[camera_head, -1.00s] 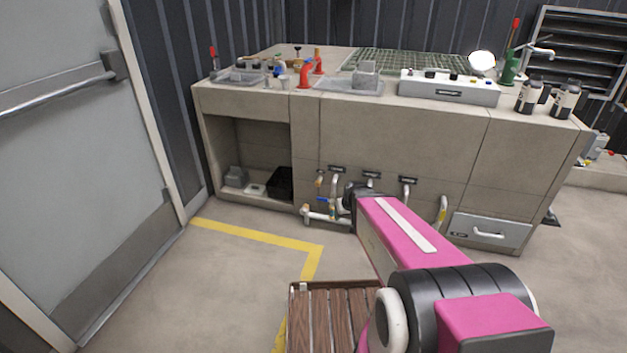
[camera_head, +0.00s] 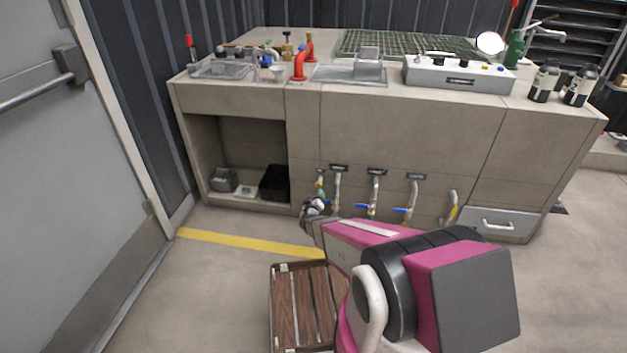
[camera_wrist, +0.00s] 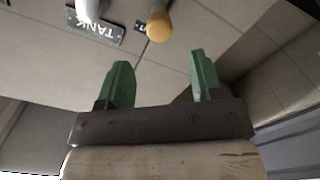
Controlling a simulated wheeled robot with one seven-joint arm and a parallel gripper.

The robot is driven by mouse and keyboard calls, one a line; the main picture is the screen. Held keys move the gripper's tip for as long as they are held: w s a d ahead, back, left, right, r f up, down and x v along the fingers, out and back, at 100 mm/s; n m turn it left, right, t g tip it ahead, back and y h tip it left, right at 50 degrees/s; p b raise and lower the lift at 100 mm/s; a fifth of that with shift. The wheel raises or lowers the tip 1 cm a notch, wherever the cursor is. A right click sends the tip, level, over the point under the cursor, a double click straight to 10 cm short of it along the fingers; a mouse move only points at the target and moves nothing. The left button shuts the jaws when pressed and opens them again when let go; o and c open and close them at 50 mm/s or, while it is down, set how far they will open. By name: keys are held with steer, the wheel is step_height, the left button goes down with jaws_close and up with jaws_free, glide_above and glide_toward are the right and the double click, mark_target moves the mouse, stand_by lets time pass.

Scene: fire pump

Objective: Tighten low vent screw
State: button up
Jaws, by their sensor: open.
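My gripper (camera_wrist: 162,68) is open in the wrist view, with two green fingers apart and nothing between them. A rounded brass-coloured end (camera_wrist: 159,27) shows just beyond the fingertips, roughly in line with the gap and not touching them. It may be the low vent screw, but I cannot confirm this. In the head view my gripper is at the lower left pipes, its fingers too small to read. The leftmost pipe (camera_head: 320,180) has a brass-coloured fitting above my wrist. My wrist hides the lower part of that pipework.
A white pipe end (camera_wrist: 90,10) and a TANK label (camera_wrist: 95,28) lie close by. Pipes with blue handles (camera_head: 368,208) stand to the right on the bench front (camera_head: 400,130). A slatted wooden step (camera_head: 300,305) is on the floor. A door (camera_head: 70,150) is at left.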

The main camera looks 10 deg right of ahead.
mark_target(319, 182)
steer(key=x, duration=1.1)
steer(key=shift+d, duration=0.1)
steer(key=shift+s, duration=0.1)
steer(key=c, duration=0.9)
